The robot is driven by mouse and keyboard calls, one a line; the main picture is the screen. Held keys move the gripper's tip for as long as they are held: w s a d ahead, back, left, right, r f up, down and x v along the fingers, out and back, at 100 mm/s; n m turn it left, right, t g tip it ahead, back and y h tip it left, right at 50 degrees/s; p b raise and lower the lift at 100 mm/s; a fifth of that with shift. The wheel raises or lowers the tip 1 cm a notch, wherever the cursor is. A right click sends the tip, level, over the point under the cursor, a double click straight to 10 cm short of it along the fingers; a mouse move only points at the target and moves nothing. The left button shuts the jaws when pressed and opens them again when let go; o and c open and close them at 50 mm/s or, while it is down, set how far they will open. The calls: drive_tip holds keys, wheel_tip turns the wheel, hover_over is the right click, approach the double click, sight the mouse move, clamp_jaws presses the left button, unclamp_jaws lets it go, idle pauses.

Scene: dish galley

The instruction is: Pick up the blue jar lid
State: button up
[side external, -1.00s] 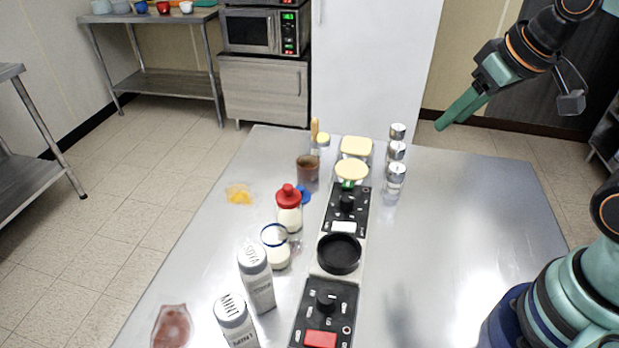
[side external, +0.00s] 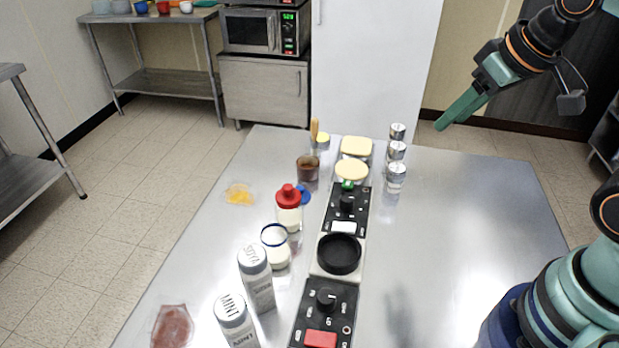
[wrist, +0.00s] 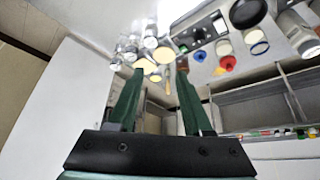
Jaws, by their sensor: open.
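The blue jar lid (side external: 304,195) lies on the steel table just behind and right of the red-capped jar (side external: 288,207), which partly hides it. My gripper (side external: 440,126) is raised at the upper right, above the table's far right side and well apart from the lid. In the wrist view its two green fingers (wrist: 160,74) are spread with nothing between them.
A black control panel (side external: 346,226) with a round black dish (side external: 339,254) runs down the middle. A blue-rimmed jar (side external: 276,248), shakers (side external: 256,276) and a brown cup (side external: 307,168) crowd the left. Silver-topped shakers (side external: 396,172) stand at the back. The table's right is clear.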

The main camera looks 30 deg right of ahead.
drive_tip(key=shift+o, duration=1.3)
drive_tip(key=shift+w, duration=0.1)
